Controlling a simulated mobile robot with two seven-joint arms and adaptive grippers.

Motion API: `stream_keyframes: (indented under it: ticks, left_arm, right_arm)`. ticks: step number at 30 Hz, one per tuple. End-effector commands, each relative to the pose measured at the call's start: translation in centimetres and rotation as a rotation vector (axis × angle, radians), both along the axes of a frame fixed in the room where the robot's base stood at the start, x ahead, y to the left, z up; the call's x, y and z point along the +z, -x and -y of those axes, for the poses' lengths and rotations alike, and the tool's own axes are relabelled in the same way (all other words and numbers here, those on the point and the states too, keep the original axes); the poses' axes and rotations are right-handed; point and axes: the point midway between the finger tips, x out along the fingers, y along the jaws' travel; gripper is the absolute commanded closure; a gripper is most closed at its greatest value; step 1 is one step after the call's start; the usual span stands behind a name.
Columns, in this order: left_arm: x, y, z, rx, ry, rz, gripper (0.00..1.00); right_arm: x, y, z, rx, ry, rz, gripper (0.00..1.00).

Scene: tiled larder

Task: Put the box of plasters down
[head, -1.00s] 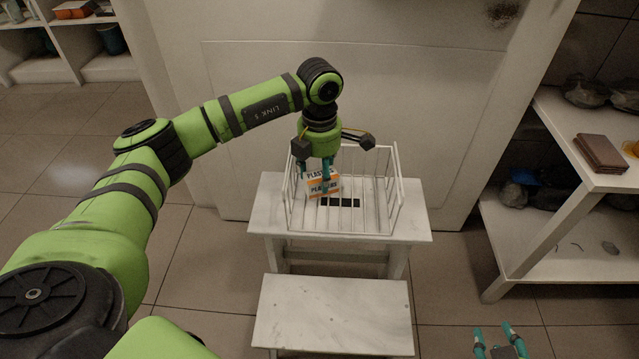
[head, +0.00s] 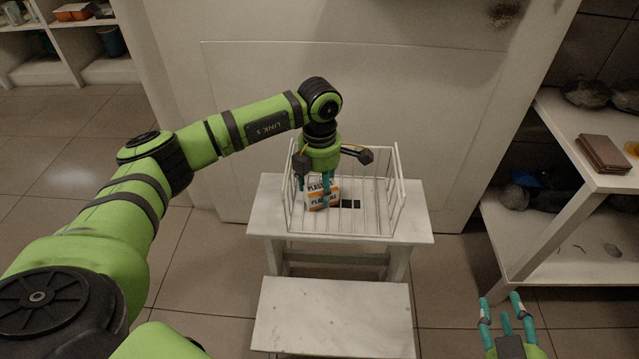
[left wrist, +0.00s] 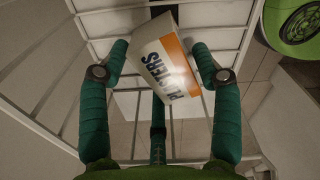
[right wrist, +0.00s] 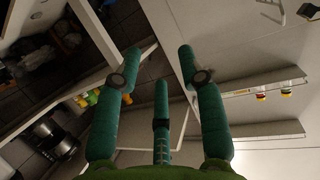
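The box of plasters (head: 314,203), white with an orange band, stands slightly tilted inside the white wire basket (head: 376,198), toward its left side. My left gripper (head: 317,190) reaches down into the basket over the box. In the left wrist view, the box (left wrist: 168,66) lies at a slant between the spread fingers, with small gaps on both sides. A finger hides part of the box in the head view. Whether its base fully touches the basket floor is hard to tell. My right gripper (head: 501,304) is open and empty at the lower right.
The basket stands on a white marble-topped stand (head: 415,226) with a lower step (head: 333,312) in front. A white shelf unit (head: 560,262) with stones and a brown box (head: 602,153) stands at the right. The basket's right half is clear.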

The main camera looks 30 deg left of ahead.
Motion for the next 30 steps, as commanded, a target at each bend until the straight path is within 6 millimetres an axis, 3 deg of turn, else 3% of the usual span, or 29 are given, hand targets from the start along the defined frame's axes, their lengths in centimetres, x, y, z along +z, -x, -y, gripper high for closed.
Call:
stream_keyframes:
  ticks: [9, 14, 24, 30]
  left_arm:
    - [0.2, 0.0, 0.0, 0.000, 0.000, 0.000, 0.35]
    - [1.6, -0.1, 0.0, 0.000, -0.001, 0.002, 0.35]
    - [7.0, -0.1, 0.0, 0.000, 0.001, 0.004, 0.35]
    - [10.0, 0.0, 0.0, 0.000, 0.000, 0.001, 0.35]
  right_arm:
    - [-0.1, 0.1, 0.0, 0.000, 0.002, -0.009, 0.60]
    - [-2.1, 0.9, 1.0, -0.020, 0.031, -0.123, 0.60]
    - [-7.8, 5.9, 3.8, -0.072, 0.107, -0.512, 0.60]
    - [-10.1, 9.7, 5.3, -0.096, 0.143, -0.724, 0.60]
